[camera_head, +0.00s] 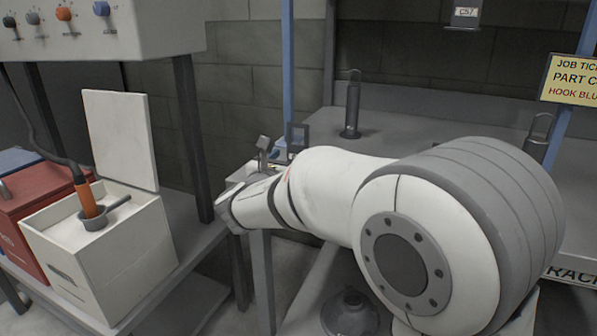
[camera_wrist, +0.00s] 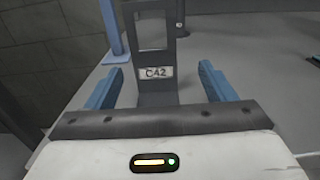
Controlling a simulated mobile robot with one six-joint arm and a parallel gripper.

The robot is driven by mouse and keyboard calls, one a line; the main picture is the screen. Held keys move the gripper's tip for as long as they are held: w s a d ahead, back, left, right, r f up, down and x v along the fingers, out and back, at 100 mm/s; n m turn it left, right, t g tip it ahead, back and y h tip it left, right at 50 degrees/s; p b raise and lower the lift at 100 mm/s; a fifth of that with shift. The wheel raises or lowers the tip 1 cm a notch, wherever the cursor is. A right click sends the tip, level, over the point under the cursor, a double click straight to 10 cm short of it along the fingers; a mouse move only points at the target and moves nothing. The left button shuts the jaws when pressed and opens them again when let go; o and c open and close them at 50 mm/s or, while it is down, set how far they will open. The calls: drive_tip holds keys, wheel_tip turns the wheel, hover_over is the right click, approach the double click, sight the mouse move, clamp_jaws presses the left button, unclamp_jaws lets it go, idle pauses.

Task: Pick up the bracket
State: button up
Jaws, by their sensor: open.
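A dark grey bracket (camera_wrist: 155,88) with a rectangular opening and a white "C42" label stands upright in the wrist view. Its lower part sits between the two blue fingers of my open gripper (camera_wrist: 161,72). Gaps show on both sides, so the fingers do not touch it. Its lower end is hidden behind my gripper's body. In the head view a dark frame with an opening (camera_head: 298,136), apparently the same bracket, shows just beyond my wrist. My arm hides much of that area.
A grey bench (camera_head: 395,135) holds a dark post with a loop (camera_head: 351,110); another looped part (camera_head: 538,132) stands to the right. A part labelled "C57" (camera_head: 465,14) hangs above. A yellow job ticket (camera_head: 571,79) is partly cut off. An open white box (camera_head: 100,250) stands left.

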sight(297, 150)
drive_tip(key=x, duration=0.2)
drive_tip(key=b+x, duration=0.1)
drive_tip(key=x, duration=0.1)
drive_tip(key=b+x, duration=0.1)
drive_tip(key=x, duration=0.2)
drive_tip(key=shift+w+a, duration=0.15)
drive_tip(key=shift+a, duration=0.15)
drive_tip(key=shift+c, duration=0.4)
drive_tip(key=shift+r, duration=0.1)
drive_tip(key=c, duration=1.4)
